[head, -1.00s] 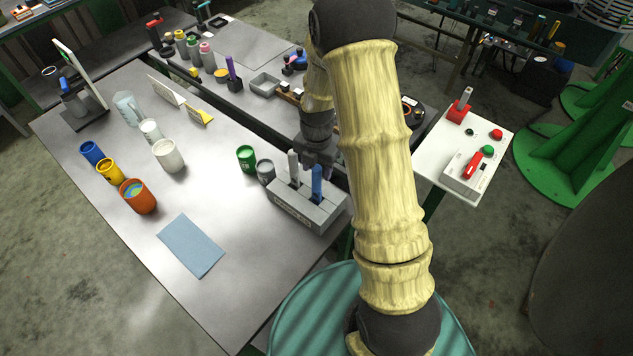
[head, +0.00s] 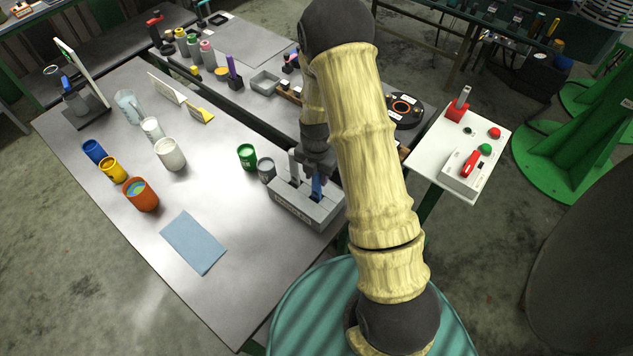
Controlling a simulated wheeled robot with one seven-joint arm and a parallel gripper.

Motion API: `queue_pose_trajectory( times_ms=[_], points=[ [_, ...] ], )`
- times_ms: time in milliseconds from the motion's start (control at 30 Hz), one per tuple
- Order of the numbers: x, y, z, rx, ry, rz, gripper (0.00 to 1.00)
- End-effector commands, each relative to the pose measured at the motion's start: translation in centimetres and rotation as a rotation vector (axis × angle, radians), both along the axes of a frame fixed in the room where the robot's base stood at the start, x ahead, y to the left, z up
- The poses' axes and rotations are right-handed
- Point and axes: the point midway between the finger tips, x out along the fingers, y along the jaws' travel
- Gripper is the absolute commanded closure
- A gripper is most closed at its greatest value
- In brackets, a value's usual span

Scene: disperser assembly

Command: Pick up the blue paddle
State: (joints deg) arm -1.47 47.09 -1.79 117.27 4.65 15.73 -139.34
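The blue paddle (head: 317,187) stands upright in the right part of a grey slotted holder (head: 292,205) at the right edge of the metal table. A light grey paddle (head: 294,164) stands in the same holder to its left. My gripper (head: 320,172) is right above the holder, pointing down, with its fingers at the top of the blue paddle. The upper part of the blue paddle is hidden by the gripper. Whether the fingers touch or close on it is too small to tell.
A green can (head: 247,157) and a grey can (head: 266,170) stand left of the holder. Blue, yellow and orange cups (head: 141,195) are farther left. A blue sheet (head: 194,243) lies on clear tabletop. A white control table (head: 452,140) stands right of my arm.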

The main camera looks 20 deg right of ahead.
Motion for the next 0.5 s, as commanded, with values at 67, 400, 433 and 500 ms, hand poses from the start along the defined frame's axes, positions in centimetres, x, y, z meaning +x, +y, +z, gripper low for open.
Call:
queue_pose_trajectory(
  times_ms=[67, 400, 433, 500],
  points=[
    [0.0, 0.0, 0.01, 0.0, 0.0, 0.0, 0.81],
    [0.01, 0.0, 0.05, 0.0, 0.0, 0.0, 0.93],
    [0.01, 0.0, 0.08, 0.001, -0.001, 0.0, 0.93],
    [0.04, 0.0, 0.27, 0.0, -0.001, 0.0, 0.93]
  ],
)
